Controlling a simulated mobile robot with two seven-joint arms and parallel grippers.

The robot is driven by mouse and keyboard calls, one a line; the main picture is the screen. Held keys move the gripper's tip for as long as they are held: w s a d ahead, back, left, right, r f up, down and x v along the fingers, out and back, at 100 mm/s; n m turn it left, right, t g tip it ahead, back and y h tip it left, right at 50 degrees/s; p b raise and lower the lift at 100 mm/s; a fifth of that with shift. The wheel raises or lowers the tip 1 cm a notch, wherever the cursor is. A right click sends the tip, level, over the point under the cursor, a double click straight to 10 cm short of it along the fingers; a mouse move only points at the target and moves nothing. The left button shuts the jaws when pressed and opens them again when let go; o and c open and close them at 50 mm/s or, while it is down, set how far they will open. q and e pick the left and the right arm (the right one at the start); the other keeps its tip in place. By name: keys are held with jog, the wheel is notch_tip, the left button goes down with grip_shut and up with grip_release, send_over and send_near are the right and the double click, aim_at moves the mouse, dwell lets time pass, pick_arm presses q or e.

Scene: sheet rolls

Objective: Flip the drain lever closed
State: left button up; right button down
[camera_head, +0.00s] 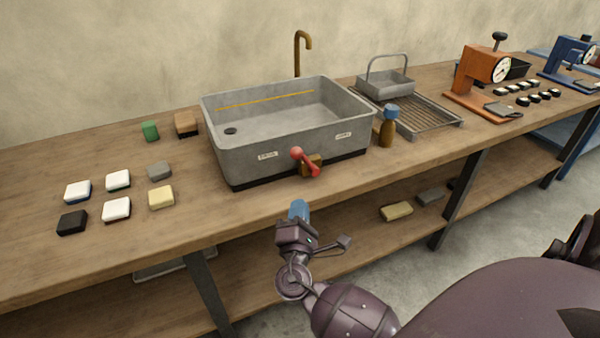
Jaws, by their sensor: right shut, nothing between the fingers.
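The red drain lever (307,163) with a round red knob is on the front of a grey sink basin (235,161). It sits at a brass valve block (317,159) low on the wall. The lever tilts up and left, its knob towards the left one of two small white labels (268,155); the other label (343,135) is to the right. The label text is too small to read surely. My right gripper (299,208), with blue fingertips, is shut and empty, below and in front of the lever, apart from it. My left gripper is not in view.
Several small blocks (116,209) lie on the bench (190,226) left of the basin. A brown bottle with a blue cap (388,125) stands right of it, by a drying rack (425,113). An orange machine (482,72) is farther right. The bench's front edge is near my gripper.

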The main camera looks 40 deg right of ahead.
aim_at(307, 160)
jog(key=x, duration=0.9)
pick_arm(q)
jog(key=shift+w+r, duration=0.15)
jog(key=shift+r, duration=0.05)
pick_arm(e)
jog(key=shift+w+d+r, duration=0.15)
jog(key=shift+w+d, duration=0.15)
jog(key=shift+w, duration=0.15)
pick_arm(q)
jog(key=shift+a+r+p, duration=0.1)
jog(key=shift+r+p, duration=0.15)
jog(key=shift+p, duration=0.1)
pick_arm(e)
jog(key=shift+r+m, duration=0.2)
jog(key=shift+m, duration=0.1)
